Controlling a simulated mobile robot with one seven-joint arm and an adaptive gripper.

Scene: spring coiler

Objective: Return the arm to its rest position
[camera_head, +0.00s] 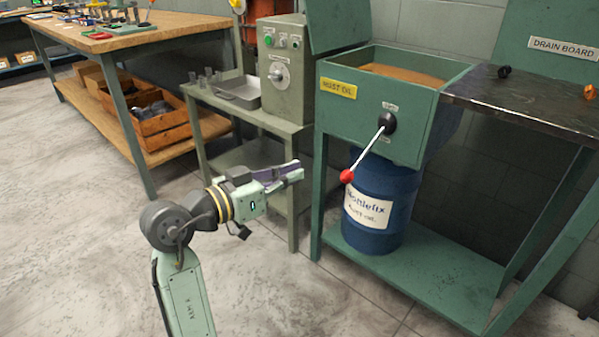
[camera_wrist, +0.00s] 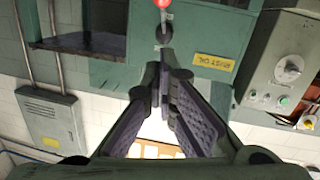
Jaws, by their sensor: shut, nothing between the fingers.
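My arm (camera_head: 180,290) rises from the bottom of the head view and bends at the elbow, its forearm reaching right. My gripper (camera_head: 299,169) is shut and empty, in the air in front of the small green machine table and left of the red lever knob. In the wrist view my gripper (camera_wrist: 166,82) shows its two dark ridged fingers close together at the tips, with nothing held. The fingers look apart from everything around them.
The rust oil tank (camera_head: 405,120) has a lever with a red knob (camera_head: 346,176), right of my gripper. A blue barrel (camera_head: 383,200) stands below it. The coiler machine (camera_head: 282,80) and a wooden workbench (camera_head: 140,38) stand behind. Floor at left is clear.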

